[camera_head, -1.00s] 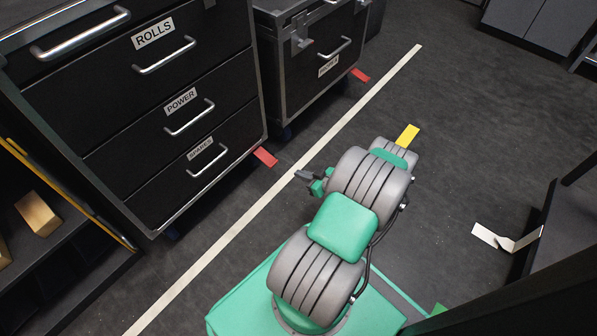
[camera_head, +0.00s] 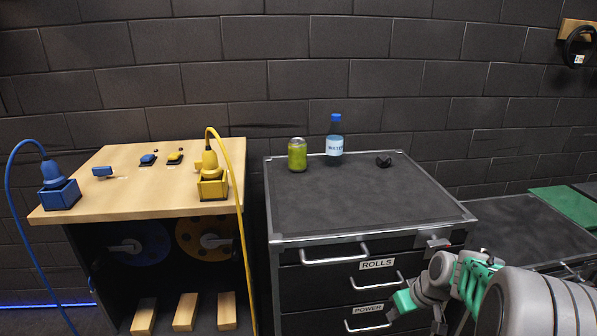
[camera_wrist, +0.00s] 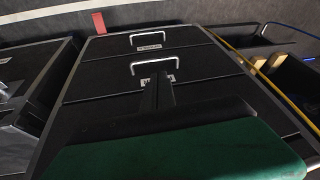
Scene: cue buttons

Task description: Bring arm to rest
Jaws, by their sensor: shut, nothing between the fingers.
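My arm (camera_head: 455,275) reaches in from the lower right in the head view, bent low in front of the dark drawer cabinet (camera_head: 345,225). My gripper (camera_wrist: 160,84) shows in the wrist view with its dark fingers together and nothing between them. The green gripper body fills the bottom of that view. The fingers point towards the cabinet's drawer fronts; I cannot tell how large the gap is. In the head view the gripper end is small, near the cabinet's lower drawers.
Left is a wooden bench (camera_head: 120,190) with blue (camera_head: 58,190) and yellow (camera_head: 212,185) cabled boxes. A second cabinet (camera_head: 530,235) stands at right.

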